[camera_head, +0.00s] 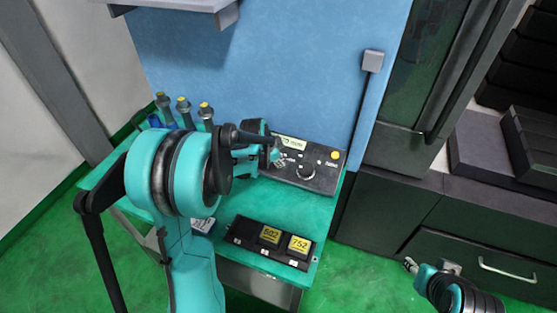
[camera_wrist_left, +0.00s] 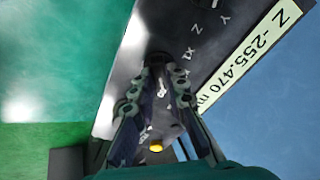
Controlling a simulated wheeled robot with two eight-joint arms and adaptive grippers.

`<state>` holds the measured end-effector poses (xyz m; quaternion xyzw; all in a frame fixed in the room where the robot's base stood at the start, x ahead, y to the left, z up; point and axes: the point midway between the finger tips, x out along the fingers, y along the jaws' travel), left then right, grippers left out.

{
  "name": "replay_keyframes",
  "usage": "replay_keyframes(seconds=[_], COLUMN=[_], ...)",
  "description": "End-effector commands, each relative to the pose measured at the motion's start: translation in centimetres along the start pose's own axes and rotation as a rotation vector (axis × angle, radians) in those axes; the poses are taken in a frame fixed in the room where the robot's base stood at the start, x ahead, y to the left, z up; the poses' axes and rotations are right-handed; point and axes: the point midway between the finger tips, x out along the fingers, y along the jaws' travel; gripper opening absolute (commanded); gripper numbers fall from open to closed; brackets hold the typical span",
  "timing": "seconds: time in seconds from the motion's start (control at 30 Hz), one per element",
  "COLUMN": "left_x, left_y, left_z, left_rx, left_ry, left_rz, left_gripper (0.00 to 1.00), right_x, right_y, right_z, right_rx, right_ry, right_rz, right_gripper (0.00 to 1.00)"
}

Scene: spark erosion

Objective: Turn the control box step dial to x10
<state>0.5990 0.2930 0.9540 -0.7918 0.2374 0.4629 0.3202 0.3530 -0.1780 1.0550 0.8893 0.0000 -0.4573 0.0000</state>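The dark control box (camera_head: 322,180) stands on the green bench against the blue panel. In the head view its black round dial (camera_head: 306,172) shows clear, to the right of my left gripper (camera_head: 278,158). In the left wrist view my left gripper (camera_wrist_left: 166,68) has a gap between its fingers over the box face (camera_wrist_left: 165,25). A dark round knob (camera_wrist_left: 159,58) sits at the fingertips; whether they touch it is not clear. An X1 mark is beside it; the fingers hide other marks. My right gripper (camera_head: 410,265) is low at the right, away from the box.
The box has a pale display (camera_wrist_left: 250,55) and a yellow button (camera_head: 335,155). A black tray (camera_head: 240,238) with yellow-labelled blocks lies at the bench front. A grey cabinet (camera_head: 470,225) is to the right.

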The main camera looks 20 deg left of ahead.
Motion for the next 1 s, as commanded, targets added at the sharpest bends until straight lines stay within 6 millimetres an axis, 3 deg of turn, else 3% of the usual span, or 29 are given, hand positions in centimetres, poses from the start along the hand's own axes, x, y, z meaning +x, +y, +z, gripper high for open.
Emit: replay_keyframes(seconds=[0.47,1.0], left_x=[0.04,0.03], left_y=[0.03,0.09], left_z=[-0.01,-0.02], left_rx=[-0.095,-0.543], left_ry=[0.000,0.000], left_rz=[-0.014,-0.076], left_gripper=[0.00,0.00], right_x=[0.13,0.51], right_y=[0.00,0.00], right_z=[0.10,0.37], right_rx=[0.000,0.000], right_ry=[0.000,0.000], right_rz=[0.000,0.000], right_gripper=[0.40,0.40])
